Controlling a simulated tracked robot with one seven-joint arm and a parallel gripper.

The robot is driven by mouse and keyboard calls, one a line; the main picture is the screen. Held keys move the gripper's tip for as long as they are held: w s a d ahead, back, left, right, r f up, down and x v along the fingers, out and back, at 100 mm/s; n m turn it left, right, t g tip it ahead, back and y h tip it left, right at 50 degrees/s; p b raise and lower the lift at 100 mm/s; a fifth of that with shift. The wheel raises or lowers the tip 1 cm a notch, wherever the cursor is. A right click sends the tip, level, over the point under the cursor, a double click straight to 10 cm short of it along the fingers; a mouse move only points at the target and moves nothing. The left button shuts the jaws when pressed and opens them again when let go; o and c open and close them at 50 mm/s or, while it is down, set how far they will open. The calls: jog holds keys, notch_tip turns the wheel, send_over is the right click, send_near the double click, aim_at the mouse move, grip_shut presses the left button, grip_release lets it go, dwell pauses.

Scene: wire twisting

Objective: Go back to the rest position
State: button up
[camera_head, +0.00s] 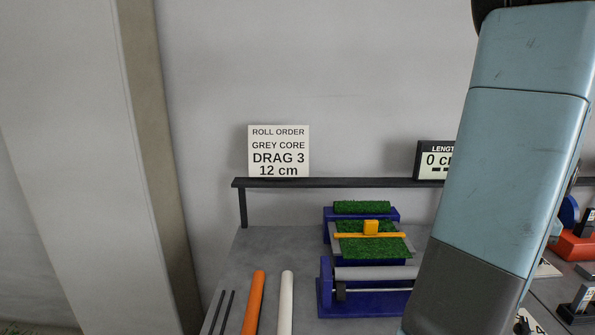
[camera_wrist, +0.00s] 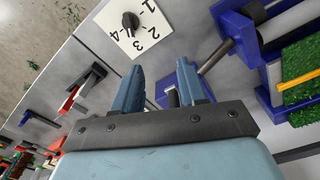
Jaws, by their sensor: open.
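My gripper (camera_wrist: 161,66) shows in the wrist view with its two blue fingers apart and nothing between them. A blue machine (camera_wrist: 228,22) with a grey roller is to the right of the fingers. In the head view my arm fills the right side and my gripper is out of sight. The blue machine (camera_head: 325,296) stands left of the arm, with green turf (camera_head: 365,250) and a yellow bar (camera_head: 350,236) on it.
An orange rod (camera_head: 254,300), a white rod (camera_head: 286,303) and dark thin rods lie on the grey bench (camera_head: 285,245). A rail (camera_head: 330,183) carries an order sign (camera_head: 278,152) and a partly hidden length display (camera_head: 430,160). Red and black items (camera_wrist: 75,95) are left of the gripper.

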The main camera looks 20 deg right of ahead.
jog(key=w+a+r+n+t, duration=0.1)
jog(key=w+a+r, duration=0.25)
jog(key=a, duration=0.35)
jog(key=w+a+r+n+h, duration=0.1)
jog(key=w+a+r+n, duration=0.2)
jog(key=a, duration=0.4)
jog(key=w+a+r+t, duration=0.1)
jog(key=w+a+r, duration=0.2)
jog(key=w+a, duration=0.25)
jog(key=s+a+r+n+t, duration=0.1)
jog(key=s+a+r+n, duration=0.1)
jog(key=a, duration=0.9)
jog(key=s+a+r+n+t+y, duration=0.1)
jog(key=s+a+r+n+t, duration=0.1)
jog(key=a, duration=0.9)
jog(key=shift+s+r+n, duration=0.3)
jog(key=shift+s+r, duration=0.45)
jog(key=shift+s, duration=0.05)
